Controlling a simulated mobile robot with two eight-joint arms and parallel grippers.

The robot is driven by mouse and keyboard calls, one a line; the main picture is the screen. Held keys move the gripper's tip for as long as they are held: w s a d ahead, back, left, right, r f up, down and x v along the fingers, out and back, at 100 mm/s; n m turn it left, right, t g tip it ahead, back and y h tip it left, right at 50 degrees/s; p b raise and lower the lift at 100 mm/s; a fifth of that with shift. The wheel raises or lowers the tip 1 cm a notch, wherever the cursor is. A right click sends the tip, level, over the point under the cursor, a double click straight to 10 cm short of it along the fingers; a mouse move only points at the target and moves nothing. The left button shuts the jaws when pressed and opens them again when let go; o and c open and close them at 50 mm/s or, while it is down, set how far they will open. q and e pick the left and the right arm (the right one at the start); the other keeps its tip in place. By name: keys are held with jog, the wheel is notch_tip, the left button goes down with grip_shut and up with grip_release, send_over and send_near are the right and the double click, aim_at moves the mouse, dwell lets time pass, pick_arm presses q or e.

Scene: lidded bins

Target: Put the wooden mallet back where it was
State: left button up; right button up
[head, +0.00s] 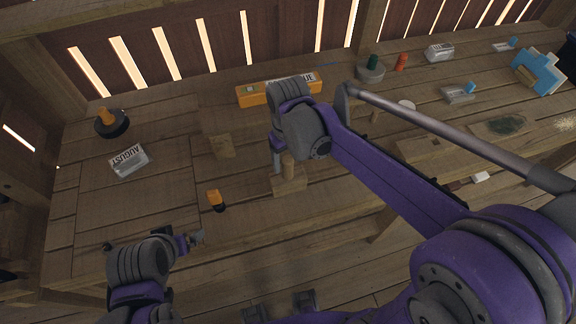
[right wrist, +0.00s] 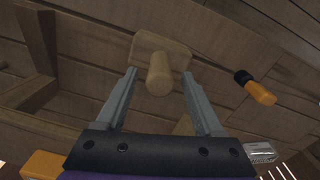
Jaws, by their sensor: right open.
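The wooden mallet (head: 290,184) stands on the workbench with its block head down and its round handle up. In the right wrist view the mallet (right wrist: 160,75) shows with its handle pointing toward the camera, between the two fingers. My right gripper (head: 279,160) is open above the mallet, one finger on each side of the handle, with gaps visible in the right wrist view (right wrist: 159,73). My left gripper (head: 190,241) hovers near the front edge of the bench at left, apart from the mallet; its jaw opening is unclear.
An orange and black item (head: 215,200) lies left of the mallet, and a wooden block (head: 221,146) stands behind it.

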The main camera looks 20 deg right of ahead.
notch_tip(320, 180, up, 7)
jog(key=shift+f, duration=0.15)
jog(key=s+d+f+m+t, duration=0.1)
jog(key=s+d+f+t, duration=0.1)
jog(key=s, duration=0.4)
jog(key=s+d+f+m+t, duration=0.2)
jog(key=s+d+f+t, duration=0.1)
jog(key=s, duration=0.4)
jog(key=shift+d+f+t, duration=0.3)
jog(key=shift+d+f, duration=0.5)
jog(key=shift+f, duration=0.1)
jog(key=shift+s, duration=0.1)
